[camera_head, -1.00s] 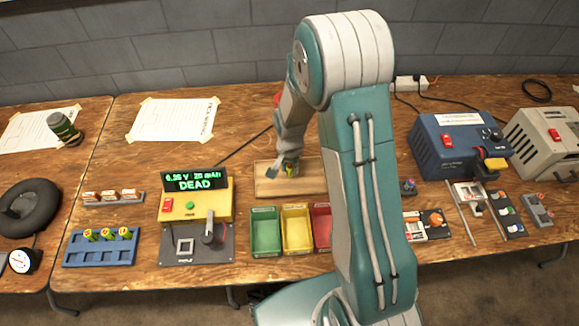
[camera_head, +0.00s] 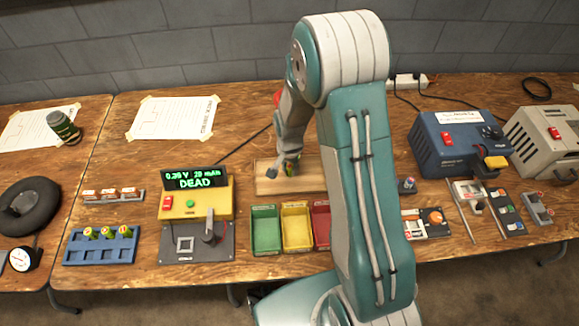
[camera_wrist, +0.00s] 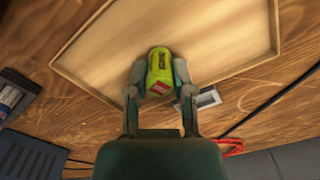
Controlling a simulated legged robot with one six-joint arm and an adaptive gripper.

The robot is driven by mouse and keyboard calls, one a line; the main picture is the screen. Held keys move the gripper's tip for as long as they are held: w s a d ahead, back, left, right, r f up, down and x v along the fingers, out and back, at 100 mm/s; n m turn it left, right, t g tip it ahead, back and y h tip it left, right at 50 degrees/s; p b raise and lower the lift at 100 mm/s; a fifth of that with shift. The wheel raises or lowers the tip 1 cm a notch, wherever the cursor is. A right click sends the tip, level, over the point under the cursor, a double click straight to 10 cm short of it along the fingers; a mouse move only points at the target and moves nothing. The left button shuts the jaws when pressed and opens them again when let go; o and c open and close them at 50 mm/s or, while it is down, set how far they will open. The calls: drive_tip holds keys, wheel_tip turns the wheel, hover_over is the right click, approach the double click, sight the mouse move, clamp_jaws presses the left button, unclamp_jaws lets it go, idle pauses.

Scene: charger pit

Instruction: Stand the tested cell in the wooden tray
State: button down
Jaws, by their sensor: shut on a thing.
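My gripper (camera_wrist: 160,80) is shut on a yellow-green cell (camera_wrist: 160,66) with a red mark near its end. The wrist view shows the cell between the two fingers, over the wooden tray (camera_wrist: 225,40). I cannot tell whether the cell touches the tray floor. In the head view, my gripper (camera_head: 289,167) is low over the middle of the wooden tray (camera_head: 266,185), and my arm hides the tray's right part. The tester (camera_head: 197,199) stands left of the tray, its display reading DEAD.
Green (camera_head: 265,230), yellow (camera_head: 297,227) and red (camera_head: 321,222) bins stand in front of the tray. A blue rack (camera_head: 100,246) with several cells is at the left. A blue charger box (camera_head: 455,145) stands to the right.

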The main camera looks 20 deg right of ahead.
drive_tip(key=shift+f, duration=0.35)
idle(0.4)
drive_tip(key=shift+c, duration=2)
unclamp_jaws()
drive_tip(key=shift+r, duration=0.15)
drive_tip(key=shift+r, duration=3.4)
